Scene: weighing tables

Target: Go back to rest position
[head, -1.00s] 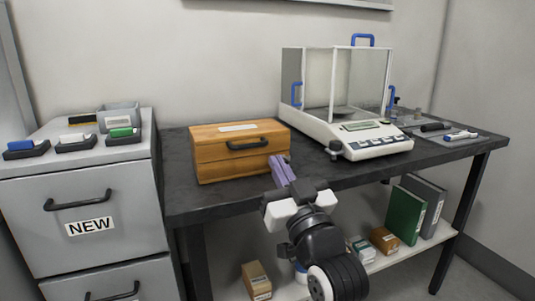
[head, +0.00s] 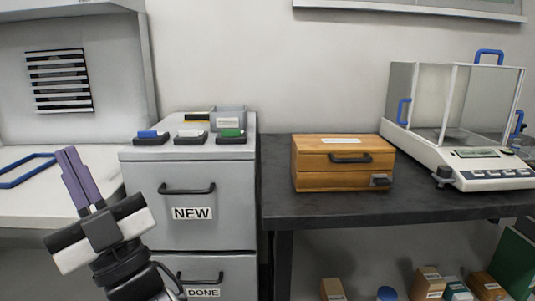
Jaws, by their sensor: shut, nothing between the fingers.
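My gripper (head: 72,180) is at the lower left in the head view, with its purple fingers pointing up and together. It is shut and holds nothing. It shows in front of the edge of a white work surface (head: 40,207) and left of the grey filing cabinet (head: 190,235). It touches nothing that I can see.
A wooden box (head: 318,182) and a balance with a glass shield (head: 485,180) stand on the black table (head: 400,207). The cabinet top holds several small trays and a grey bin (head: 228,114). A blue frame (head: 20,180) lies on the white surface.

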